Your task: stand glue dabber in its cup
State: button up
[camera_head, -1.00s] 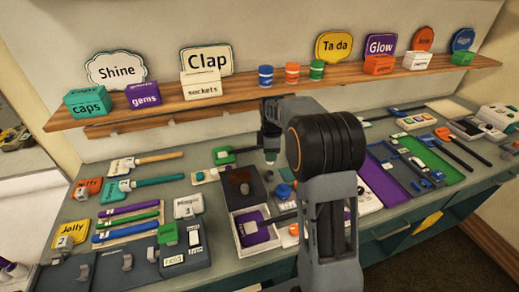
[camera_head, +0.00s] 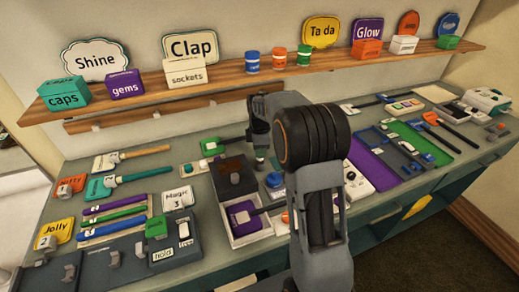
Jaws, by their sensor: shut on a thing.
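My gripper (camera_head: 262,153) hangs from my bent arm over the middle of the bench, pointing down. It is small and partly hidden by my own arm. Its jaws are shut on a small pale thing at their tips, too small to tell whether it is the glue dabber. A dark open box (camera_head: 234,180) is below and left of the gripper, and a round blue piece (camera_head: 274,180) is just below it. I cannot make out the dabber's cup for sure.
A green-headed tool (camera_head: 210,147) lies left of the gripper. A white tray (camera_head: 236,240) holds a purple piece. Purple and green trays (camera_head: 425,141) lie to the right. A wooden shelf (camera_head: 225,90) with boxes and pots runs behind. The bench is crowded.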

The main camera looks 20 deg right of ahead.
jog(key=shift+f, duration=0.4)
dwell(1.2)
jog(key=shift+f+b, duration=0.55)
jog(key=shift+f, duration=0.25)
jog(key=shift+f+b, duration=0.45)
jog(key=shift+f, duration=0.55)
dwell(2.0)
jog(key=o, duration=1.1)
jog(key=shift+o, duration=0.2)
jog(key=shift+r, duration=0.15)
jog(key=shift+r+p, duration=3.05)
jog(key=shift+r, duration=0.85)
